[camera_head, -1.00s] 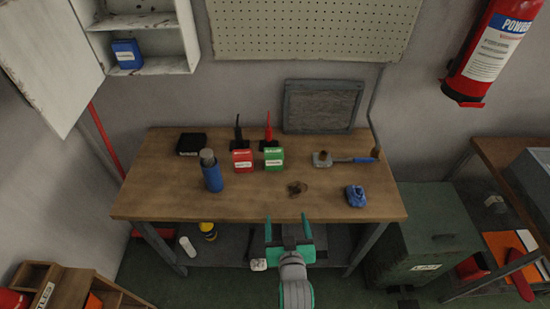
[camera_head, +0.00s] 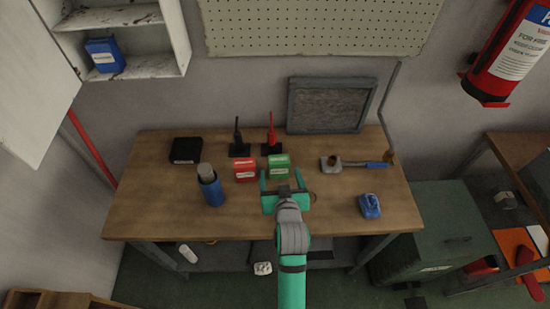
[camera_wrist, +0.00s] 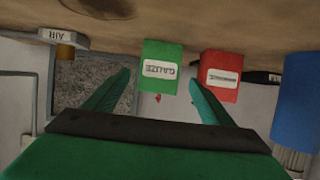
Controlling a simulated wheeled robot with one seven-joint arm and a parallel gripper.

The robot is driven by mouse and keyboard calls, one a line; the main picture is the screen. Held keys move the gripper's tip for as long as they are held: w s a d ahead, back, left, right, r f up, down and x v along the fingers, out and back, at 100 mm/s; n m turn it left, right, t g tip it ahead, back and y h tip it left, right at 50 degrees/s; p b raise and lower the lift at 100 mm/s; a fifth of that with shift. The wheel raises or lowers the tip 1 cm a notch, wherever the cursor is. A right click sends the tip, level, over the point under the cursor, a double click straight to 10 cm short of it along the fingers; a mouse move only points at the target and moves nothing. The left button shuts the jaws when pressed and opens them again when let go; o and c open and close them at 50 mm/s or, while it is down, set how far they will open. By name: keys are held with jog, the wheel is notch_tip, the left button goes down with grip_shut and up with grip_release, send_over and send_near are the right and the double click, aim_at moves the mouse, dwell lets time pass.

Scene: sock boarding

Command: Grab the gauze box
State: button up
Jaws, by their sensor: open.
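The gauze box (camera_head: 279,166) is a small green box with a white label, standing upright on the wooden workbench. In the wrist view, which is upside down, the gauze box (camera_wrist: 160,66) shows its label and lies ahead of my fingers, roughly between them. My gripper (camera_head: 281,179) has teal fingers, spread apart and empty, over the bench on the near side of the box. No contact with the box is visible.
A red box (camera_head: 244,169) stands close left of the gauze box, with a blue bottle (camera_head: 211,189) further left. Black (camera_head: 238,140) and red (camera_head: 271,137) upright items stand behind. A blue-handled tool (camera_head: 360,164) and a blue object (camera_head: 370,205) lie right.

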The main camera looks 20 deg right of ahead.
aim_at(281, 170)
jog(key=x, duration=0.3)
jog(key=shift+w+d+f, duration=0.1)
jog(key=shift+w+d, duration=0.05)
jog(key=shift+w, duration=0.1)
jog(key=shift+w+d+f, duration=0.25)
jog(key=shift+w+d, duration=0.1)
jog(key=shift+w, duration=0.05)
jog(key=shift+a+x, duration=0.15)
jog(key=shift+x, duration=1.25)
jog(key=shift+a+x, duration=0.15)
jog(key=shift+x, duration=1.25)
jog(key=shift+w+r, duration=0.15)
jog(key=shift+r, duration=0.05)
jog(key=c, duration=1.2)
